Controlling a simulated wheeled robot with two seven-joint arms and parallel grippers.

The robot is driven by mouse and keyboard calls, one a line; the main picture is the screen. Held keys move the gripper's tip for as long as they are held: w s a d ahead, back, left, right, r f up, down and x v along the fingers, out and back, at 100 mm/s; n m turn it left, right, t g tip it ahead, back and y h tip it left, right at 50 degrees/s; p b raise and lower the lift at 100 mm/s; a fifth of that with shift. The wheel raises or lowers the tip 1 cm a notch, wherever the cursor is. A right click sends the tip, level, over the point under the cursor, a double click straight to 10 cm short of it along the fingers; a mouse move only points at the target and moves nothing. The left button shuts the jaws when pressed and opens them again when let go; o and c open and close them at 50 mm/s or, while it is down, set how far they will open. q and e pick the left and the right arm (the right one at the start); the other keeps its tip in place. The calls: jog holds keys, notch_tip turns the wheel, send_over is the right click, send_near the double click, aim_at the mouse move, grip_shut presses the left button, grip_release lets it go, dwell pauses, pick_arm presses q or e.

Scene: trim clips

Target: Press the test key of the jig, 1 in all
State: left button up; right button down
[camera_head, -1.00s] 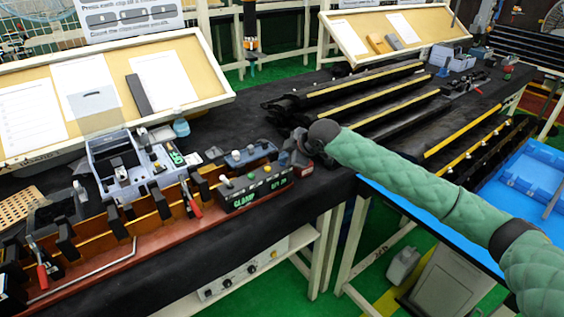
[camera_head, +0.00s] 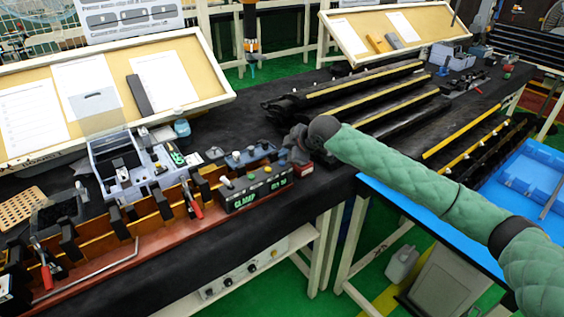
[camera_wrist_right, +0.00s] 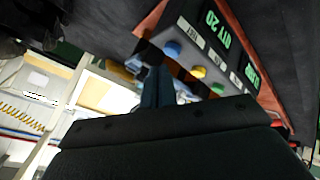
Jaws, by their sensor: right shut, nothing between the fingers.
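The jig (camera_head: 150,235) is a long red-brown fixture with black clamps and red-handled levers. A dark control box (camera_head: 255,190) with green lit text sits at its right end. White, green and yellow keys show on the box top in the head view. The wrist view shows a blue key (camera_wrist_right: 172,48) at the box's end, beside a small white label, then a yellow key (camera_wrist_right: 198,71) and a green key (camera_wrist_right: 218,88). My right gripper (camera_head: 297,159) is shut and empty at the box's right end. Its fingertips (camera_wrist_right: 156,72) appear close to the blue key; contact cannot be told.
A grey bin (camera_head: 115,165) and small parts stand behind the jig. Long black trims with yellow strips (camera_head: 350,85) lie on the dark table at the right. A blue tray (camera_head: 530,180) is at far right. Tilted boards (camera_head: 100,90) stand behind.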

notch_tip(320, 180, up, 5)
jog(key=p, duration=0.4)
dwell(0.9)
